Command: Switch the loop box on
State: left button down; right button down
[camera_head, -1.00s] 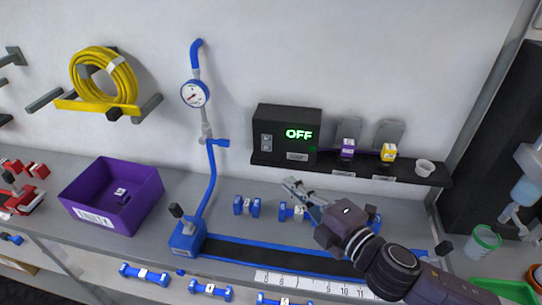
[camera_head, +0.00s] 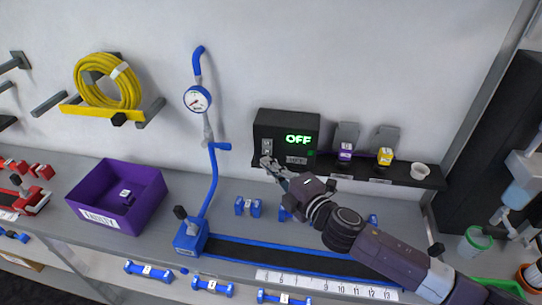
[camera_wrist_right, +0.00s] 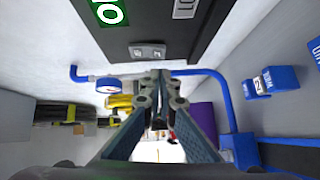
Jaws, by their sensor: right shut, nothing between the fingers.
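The loop box (camera_head: 265,121) is a black box on the dark wall shelf, with a green display (camera_head: 299,139) reading OFF. A small grey switch plate (camera_head: 266,146) sits at the left of its front. In the right wrist view the box (camera_wrist_right: 190,48) fills the top, with the two-part switch plate (camera_wrist_right: 147,52) just beyond the fingertips. My right gripper (camera_head: 265,162) is shut and empty. Its tips (camera_wrist_right: 158,82) are just below the switch plate in the head view and look apart from it, though the exact gap cannot be told. My left gripper is not in view.
Purple (camera_head: 345,152) and yellow (camera_head: 385,156) items and a white cup (camera_head: 421,171) stand right of the box on the shelf (camera_head: 405,182). A blue pipe stand with a gauge (camera_head: 197,99) rises at the left. Blue fittings (camera_head: 249,207) lie on the bench below.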

aim_at(267, 147)
jog(key=shift+w+d+f, duration=0.1)
jog(key=shift+w+d, duration=0.1)
jog(key=shift+w, duration=0.35)
jog(key=shift+w+d, duration=0.15)
jog(key=shift+w, duration=0.4)
jog(key=shift+w+f+b, duration=0.2)
jog(key=shift+f+b, duration=0.25)
jog(key=shift+b, duration=0.65)
jog(key=shift+r, duration=0.35)
jog(key=shift+w+p, duration=0.1)
jog(key=shift+p, duration=0.2)
jog(key=shift+f, duration=0.1)
